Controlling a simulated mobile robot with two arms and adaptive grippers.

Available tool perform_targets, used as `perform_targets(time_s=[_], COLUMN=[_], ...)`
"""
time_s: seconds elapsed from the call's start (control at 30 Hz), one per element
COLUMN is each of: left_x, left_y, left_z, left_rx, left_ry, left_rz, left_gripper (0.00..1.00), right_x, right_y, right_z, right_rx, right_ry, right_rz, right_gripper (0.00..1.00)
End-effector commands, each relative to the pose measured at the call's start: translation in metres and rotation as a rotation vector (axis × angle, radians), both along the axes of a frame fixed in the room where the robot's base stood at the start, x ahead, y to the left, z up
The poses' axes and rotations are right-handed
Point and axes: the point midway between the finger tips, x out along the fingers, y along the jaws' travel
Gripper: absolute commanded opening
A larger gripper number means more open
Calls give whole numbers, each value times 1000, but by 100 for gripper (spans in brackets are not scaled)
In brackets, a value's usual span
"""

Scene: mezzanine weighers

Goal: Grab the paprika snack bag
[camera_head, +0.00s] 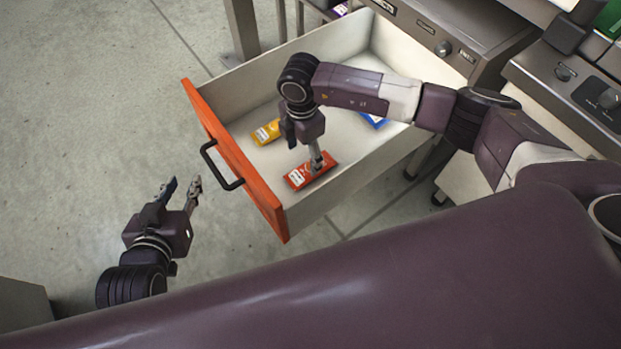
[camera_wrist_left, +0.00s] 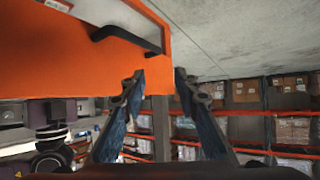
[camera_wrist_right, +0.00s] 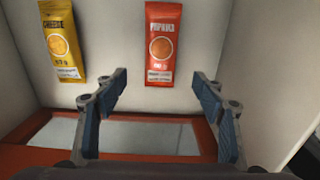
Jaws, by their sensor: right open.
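The paprika snack bag (camera_wrist_right: 162,44) is red-orange with a printed label and lies flat on the drawer floor. In the head view the bag (camera_head: 299,176) is near the orange drawer front, partly covered by my right gripper (camera_head: 318,164). In the right wrist view my right gripper (camera_wrist_right: 159,84) is open and empty, with the bag beyond its fingertips, between their lines. My left gripper (camera_head: 182,186) is open and empty, outside the drawer to the left of its front. It also shows in the left wrist view (camera_wrist_left: 158,78).
A yellow cheese bag (camera_wrist_right: 62,40) lies left of the paprika bag in the right wrist view. A blue packet (camera_head: 375,122) lies under my right arm. The open drawer (camera_head: 345,205) has pale walls and an orange front (camera_head: 238,160) with a black handle (camera_head: 218,168).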

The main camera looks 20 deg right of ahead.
Motion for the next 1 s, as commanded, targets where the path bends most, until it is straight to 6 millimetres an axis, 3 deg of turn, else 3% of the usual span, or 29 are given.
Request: perform_targets(time_s=[0.03,0.4,0.67,1.0], left_x=[-1,15,23,36], left_y=[0,-8,-12,-24], left_z=[2,43,60,118], left_rx=[-3,-41,-60,-128], left_ry=[-15,-178,-258,-524], left_rz=[0,-10,-15,-32], left_gripper=[29,29,29,29], right_x=[0,0,0,-2], right_y=[0,0,0,0], right_z=[-9,-32,-41,-68], right_rx=[0,0,0,0], right_ry=[-1,0,0,1], right_rz=[0,1,0,1], right_gripper=[63,63,63,63])
